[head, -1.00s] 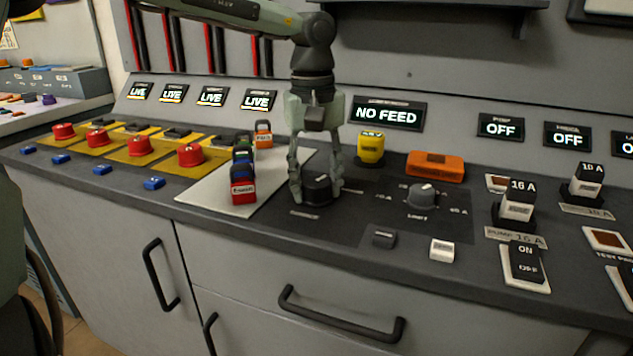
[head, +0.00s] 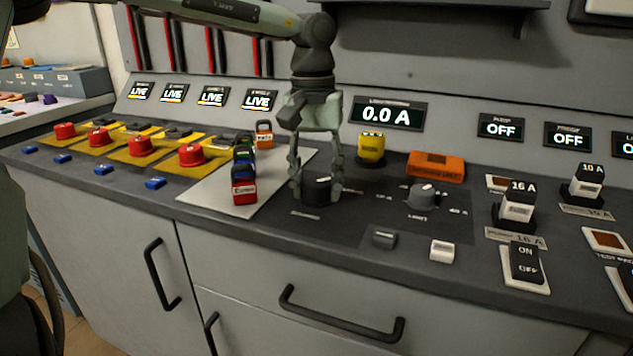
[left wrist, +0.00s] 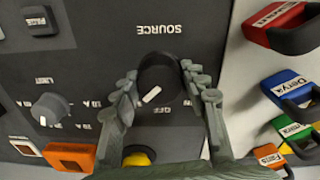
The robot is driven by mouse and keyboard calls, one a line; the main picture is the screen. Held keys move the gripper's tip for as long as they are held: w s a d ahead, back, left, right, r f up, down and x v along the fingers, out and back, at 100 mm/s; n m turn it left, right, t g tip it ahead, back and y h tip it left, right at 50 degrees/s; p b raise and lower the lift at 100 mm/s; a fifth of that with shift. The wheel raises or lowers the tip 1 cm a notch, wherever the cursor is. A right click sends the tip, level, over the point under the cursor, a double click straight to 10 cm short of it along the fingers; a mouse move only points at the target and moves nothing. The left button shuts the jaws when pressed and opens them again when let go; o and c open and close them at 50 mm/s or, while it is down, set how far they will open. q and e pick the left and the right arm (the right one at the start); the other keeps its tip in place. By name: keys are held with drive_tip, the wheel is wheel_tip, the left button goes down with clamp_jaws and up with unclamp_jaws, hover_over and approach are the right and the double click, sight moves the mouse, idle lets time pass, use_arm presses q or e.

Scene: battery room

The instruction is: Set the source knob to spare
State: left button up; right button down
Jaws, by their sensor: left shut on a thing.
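The source knob (head: 317,190) is a round black knob with a white pointer mark, on the dark panel of the bench. It also shows in the left wrist view (left wrist: 158,75), beside the upside-down word SOURCE, its mark slanting to the lower left there. OFF is legible just below and right of the mark; I cannot read a spare label. My left gripper (head: 316,194) points down with its fingers on either side of the knob, shut on it. In the left wrist view the gripper (left wrist: 162,88) straddles the knob. The display (head: 388,115) behind reads 0.0 A. My right gripper is not in view.
Coloured padlocks (head: 244,187) stand on a pale mat just left of the gripper. To the right are the limit knob (head: 421,195), a yellow button (head: 371,147) and an orange block (head: 436,166). Red buttons (head: 191,155) stand farther left.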

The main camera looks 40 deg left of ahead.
sight(315, 182)
use_arm(q)
drive_tip(key=o, duration=1.2)
drive_tip(key=shift+c, duration=0.2)
drive_tip(key=shift+r, duration=0.15)
wheel_tip(315, 182, up, 12)
drive_tip(key=shift+a, duration=0.15)
drive_tip(key=shift+s, duration=0.1)
